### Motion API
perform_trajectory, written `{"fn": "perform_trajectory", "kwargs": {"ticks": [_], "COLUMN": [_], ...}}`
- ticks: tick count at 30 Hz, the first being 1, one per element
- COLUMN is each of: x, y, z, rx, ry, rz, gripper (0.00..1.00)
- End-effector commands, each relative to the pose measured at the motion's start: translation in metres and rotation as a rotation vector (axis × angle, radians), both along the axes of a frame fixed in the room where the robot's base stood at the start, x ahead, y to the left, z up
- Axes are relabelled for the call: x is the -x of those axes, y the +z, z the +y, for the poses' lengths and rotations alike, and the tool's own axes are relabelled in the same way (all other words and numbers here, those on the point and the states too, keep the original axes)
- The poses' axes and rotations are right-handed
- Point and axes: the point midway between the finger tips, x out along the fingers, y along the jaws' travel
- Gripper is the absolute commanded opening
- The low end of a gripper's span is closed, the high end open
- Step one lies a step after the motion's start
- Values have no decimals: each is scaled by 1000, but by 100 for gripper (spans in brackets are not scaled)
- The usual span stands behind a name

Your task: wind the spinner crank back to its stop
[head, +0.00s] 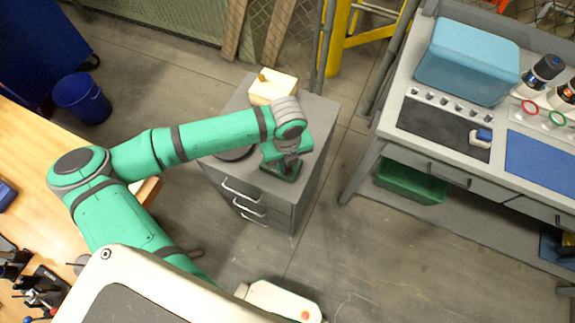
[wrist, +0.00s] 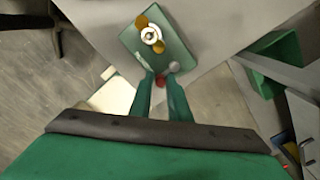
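The spinner unit has a dark green base plate (wrist: 172,50) on top of a grey drawer cabinet. On the plate is a silver hub (wrist: 150,34) with yellow-orange lobes. A small red knob (wrist: 161,82) and a pale grey round piece (wrist: 174,67) show near the plate's lower edge. My gripper (wrist: 160,77) points down there, its two green fingers apart on either side of the red knob. I cannot tell whether they touch it. In the head view, my gripper (head: 290,160) is over the green base (head: 281,172), and my wrist hides most of the unit.
The grey cabinet (head: 285,212) also carries a cream box (head: 273,88) with a yellow piece on top and a dark round item. A wooden bench (head: 25,145) is at left, a grey workbench (head: 400,150) at right. Floor between cabinet and workbench is clear.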

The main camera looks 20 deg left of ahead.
Motion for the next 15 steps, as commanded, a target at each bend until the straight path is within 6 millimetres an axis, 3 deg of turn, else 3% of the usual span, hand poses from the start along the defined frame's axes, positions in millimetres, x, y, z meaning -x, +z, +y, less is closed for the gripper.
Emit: {"fn": "perform_trajectory", "kwargs": {"ticks": [11, 15], "x": [0, 0], "y": [1, 12], "z": [-1, 0], "rx": [0, -1], "ry": [-2, -1], "rz": [1, 0], "gripper": [31, 31]}}
